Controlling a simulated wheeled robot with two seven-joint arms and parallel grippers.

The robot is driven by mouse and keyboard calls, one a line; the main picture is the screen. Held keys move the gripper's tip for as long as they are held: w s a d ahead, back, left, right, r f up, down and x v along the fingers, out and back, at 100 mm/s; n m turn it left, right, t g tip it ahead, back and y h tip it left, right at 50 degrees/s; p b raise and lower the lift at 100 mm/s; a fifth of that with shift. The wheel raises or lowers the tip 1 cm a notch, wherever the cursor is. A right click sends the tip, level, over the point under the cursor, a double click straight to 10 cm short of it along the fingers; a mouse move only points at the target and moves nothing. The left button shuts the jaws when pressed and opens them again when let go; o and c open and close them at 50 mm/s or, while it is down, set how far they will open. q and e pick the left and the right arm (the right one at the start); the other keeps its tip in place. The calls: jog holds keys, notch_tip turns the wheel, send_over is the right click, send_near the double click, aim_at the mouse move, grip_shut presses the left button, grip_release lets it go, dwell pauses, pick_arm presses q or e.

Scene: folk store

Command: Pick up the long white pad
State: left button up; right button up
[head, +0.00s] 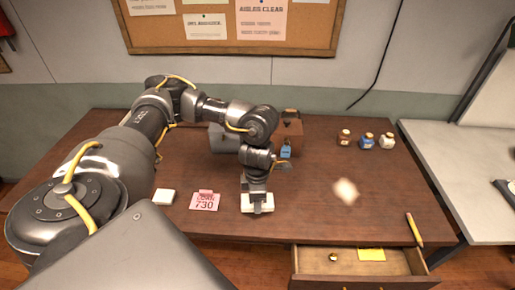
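A white pad (266,202) lies at the middle of the brown desk, right at the fingertips of my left gripper (257,199). The gripper points down onto it and covers part of it. I cannot tell whether the fingers are closed on the pad or only around or above it. A smaller, squarer white pad (164,196) lies on the desk to the left. My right gripper is not in view.
A pink card (205,201) lies left of the gripper, and a blurred pale item (345,191) right of it. A brown box (290,129), a blue tag-like item (286,150) and small jars (366,140) stand behind. An open drawer (345,262) juts out in front.

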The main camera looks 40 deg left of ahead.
pick_arm(q)
jog(key=s+d+r, duration=0.5)
jog(key=s+d, duration=0.1)
jog(key=s, duration=0.1)
jog(key=shift+s+b, duration=0.35)
jog(key=shift+d, duration=0.1)
